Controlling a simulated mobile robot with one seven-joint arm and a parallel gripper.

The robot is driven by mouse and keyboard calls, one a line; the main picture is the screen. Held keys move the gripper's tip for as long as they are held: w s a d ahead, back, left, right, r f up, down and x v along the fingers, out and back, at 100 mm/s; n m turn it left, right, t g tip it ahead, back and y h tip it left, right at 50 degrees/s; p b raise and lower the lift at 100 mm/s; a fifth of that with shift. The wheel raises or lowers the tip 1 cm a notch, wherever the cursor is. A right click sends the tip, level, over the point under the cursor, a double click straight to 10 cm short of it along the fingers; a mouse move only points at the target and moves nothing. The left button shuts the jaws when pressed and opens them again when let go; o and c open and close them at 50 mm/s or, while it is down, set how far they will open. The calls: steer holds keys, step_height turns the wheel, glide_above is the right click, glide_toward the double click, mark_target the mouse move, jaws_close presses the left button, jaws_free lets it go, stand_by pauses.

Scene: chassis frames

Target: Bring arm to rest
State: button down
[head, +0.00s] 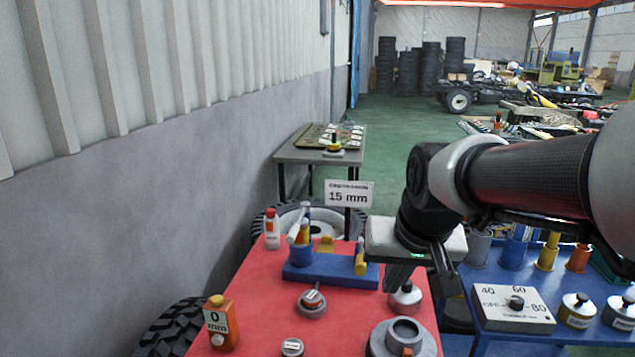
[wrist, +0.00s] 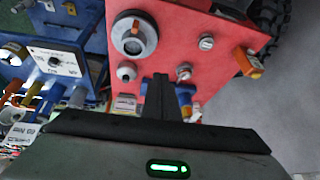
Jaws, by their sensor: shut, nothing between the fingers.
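My arm reaches in from the right in the head view and is bent down over the red table (head: 255,312). My gripper (head: 400,285) hangs above the table's right part, near a small silver-grey knobbed weight (head: 405,301). In the wrist view my gripper (wrist: 157,80) shows as dark fingers close together, with nothing between them. Whether the fingertips touch anything below cannot be told.
A blue table with a dial box (head: 512,309) is at right. A corrugated wall borders the left.

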steer(key=s+n, duration=0.1)
steer(key=s, duration=1.3)
step_height(320, 180, up, 13)
steer(key=p, duration=1.3)
steer(key=shift+w+d+r, duration=0.15)
steer(key=shift+w+d, duration=0.05)
steer(key=shift+w, duration=0.15)
